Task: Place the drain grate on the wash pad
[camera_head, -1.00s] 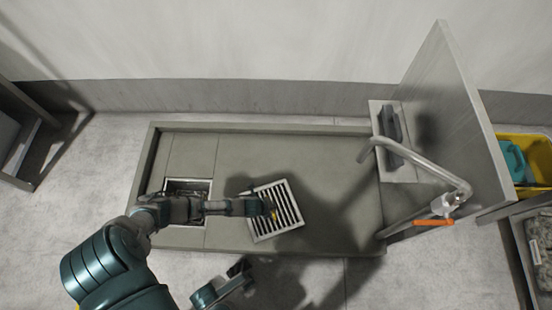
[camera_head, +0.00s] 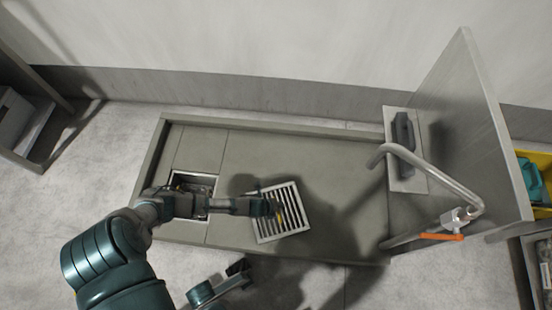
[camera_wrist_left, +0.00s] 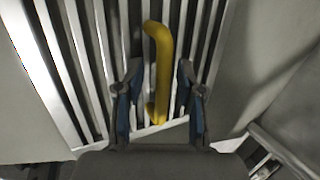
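The drain grate (camera_head: 297,222) is a pale square of slats with a yellow handle (camera_wrist_left: 158,72). It is over the grey rimmed wash pad (camera_head: 320,160), turned at an angle, right of the square drain opening (camera_head: 205,180). Whether it rests fully on the pad is hard to tell. My left gripper (camera_head: 272,207) is at the grate's handle. In the left wrist view its fingers (camera_wrist_left: 159,75) stand on either side of the handle, with small gaps visible. My right gripper (camera_head: 240,270) is beyond the pad's front edge; its fingers are unclear.
A bent grey pipe (camera_head: 440,176) with an orange lever (camera_head: 442,237) reaches over the pad's right end, beside an upright grey panel (camera_head: 465,125). A yellow bin (camera_head: 543,165) stands far right. A shelf (camera_head: 30,120) stands at left. The pad's back middle is clear.

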